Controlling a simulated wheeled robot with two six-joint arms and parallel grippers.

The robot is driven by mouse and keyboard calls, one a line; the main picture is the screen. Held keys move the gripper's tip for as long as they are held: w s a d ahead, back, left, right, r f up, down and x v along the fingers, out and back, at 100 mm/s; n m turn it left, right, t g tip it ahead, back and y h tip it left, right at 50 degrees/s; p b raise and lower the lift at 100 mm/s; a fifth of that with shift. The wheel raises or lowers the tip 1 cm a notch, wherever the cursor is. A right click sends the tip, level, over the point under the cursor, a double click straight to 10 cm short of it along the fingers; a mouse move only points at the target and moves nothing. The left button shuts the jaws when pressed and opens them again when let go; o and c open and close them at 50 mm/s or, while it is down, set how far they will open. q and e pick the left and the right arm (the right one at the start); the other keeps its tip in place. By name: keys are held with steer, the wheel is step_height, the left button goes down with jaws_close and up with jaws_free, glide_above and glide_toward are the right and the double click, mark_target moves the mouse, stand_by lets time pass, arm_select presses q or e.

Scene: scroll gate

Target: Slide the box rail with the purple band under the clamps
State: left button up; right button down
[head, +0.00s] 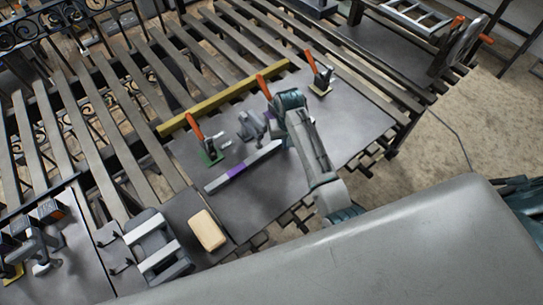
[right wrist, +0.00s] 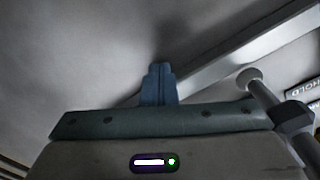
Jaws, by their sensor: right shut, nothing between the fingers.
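The box rail (head: 220,181) is a light grey bar with a purple band (head: 237,171). It lies at a slant on the dark plate, on the near side of the toggle clamps. The clamps have orange handles: one on a green base (head: 211,152), one on a yellow base (head: 322,82), and one between them with its handle (head: 264,88) raised. My right gripper (head: 275,128) is low over the plate by the rail's right end, partly hidden by its wrist. In the right wrist view its fingers (right wrist: 158,72) are shut and empty, beside a pale bar (right wrist: 235,62); contact is unclear.
A yellow bar (head: 223,97) lies behind the clamps. A clamp spindle with a pale round tip (right wrist: 250,78) is close to my right fingers. A tan block (head: 208,231) and a grey frame (head: 158,247) lie at the near left. The plate in front of the rail is clear.

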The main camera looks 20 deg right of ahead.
steer(key=shift+w+a, duration=0.2)
steer(key=shift+w, duration=0.4)
steer(key=shift+s, duration=0.15)
steer(key=shift+s+d+p, duration=0.25)
steer(key=shift+s+p, duration=0.1)
steer(key=shift+s, duration=0.2)
steer(key=shift+s+d+p, duration=0.2)
steer(key=shift+s+p, duration=0.15)
steer(key=shift+s, duration=0.15)
step_height(320, 180, up, 8)
stand_by(0.5)
steer(key=shift+f, duration=0.1)
stand_by(0.4)
